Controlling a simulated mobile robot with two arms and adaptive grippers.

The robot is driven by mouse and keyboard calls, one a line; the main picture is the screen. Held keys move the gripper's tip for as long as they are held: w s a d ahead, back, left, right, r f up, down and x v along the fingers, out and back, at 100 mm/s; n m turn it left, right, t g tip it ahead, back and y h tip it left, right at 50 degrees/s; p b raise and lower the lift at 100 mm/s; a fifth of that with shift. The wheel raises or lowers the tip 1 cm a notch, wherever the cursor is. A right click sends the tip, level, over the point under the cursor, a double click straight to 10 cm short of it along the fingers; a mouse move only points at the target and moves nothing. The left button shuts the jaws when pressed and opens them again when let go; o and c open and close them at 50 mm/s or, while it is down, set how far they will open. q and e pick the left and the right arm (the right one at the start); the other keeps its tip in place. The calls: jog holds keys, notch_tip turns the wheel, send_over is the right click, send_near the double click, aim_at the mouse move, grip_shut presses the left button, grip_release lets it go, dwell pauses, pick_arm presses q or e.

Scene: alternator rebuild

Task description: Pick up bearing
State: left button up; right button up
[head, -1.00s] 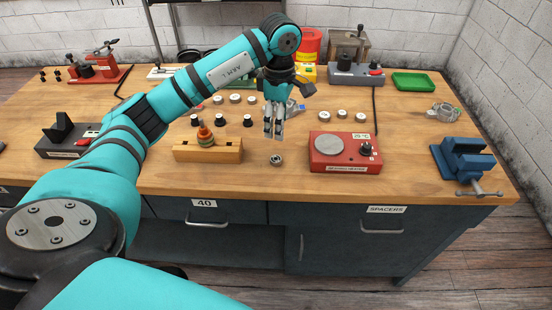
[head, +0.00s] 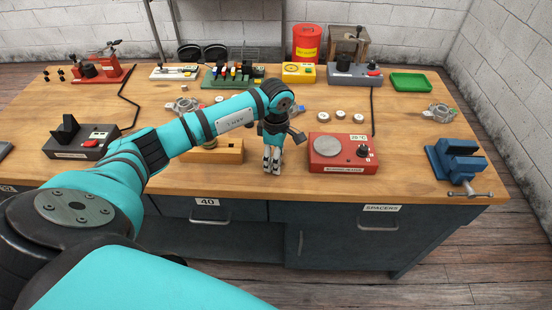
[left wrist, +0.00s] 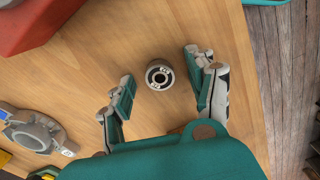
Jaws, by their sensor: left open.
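The bearing (left wrist: 159,76) is a small metal ring with a dark bore, lying flat on the wooden workbench. In the left wrist view it sits between the two spread fingers of my left gripper (left wrist: 158,66), with a gap on both sides. In the head view my left gripper (head: 272,170) points down over the bench's front part, and the bearing is hidden behind its fingers. The gripper is open and empty. Its exact height above the bench is hard to tell. My right gripper is not in view.
A red heater box (head: 342,165) stands close on the right of the gripper, and a wooden block (head: 228,152) close on the left. A blue vise (head: 458,160) is at the bench's right end. The bench's front edge (head: 320,203) is near. Several white-rimmed rings lie behind.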

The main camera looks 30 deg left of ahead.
pick_arm(q)
jog(key=shift+c, duration=0.2)
grip_shut()
jog(key=shift+r, duration=0.15)
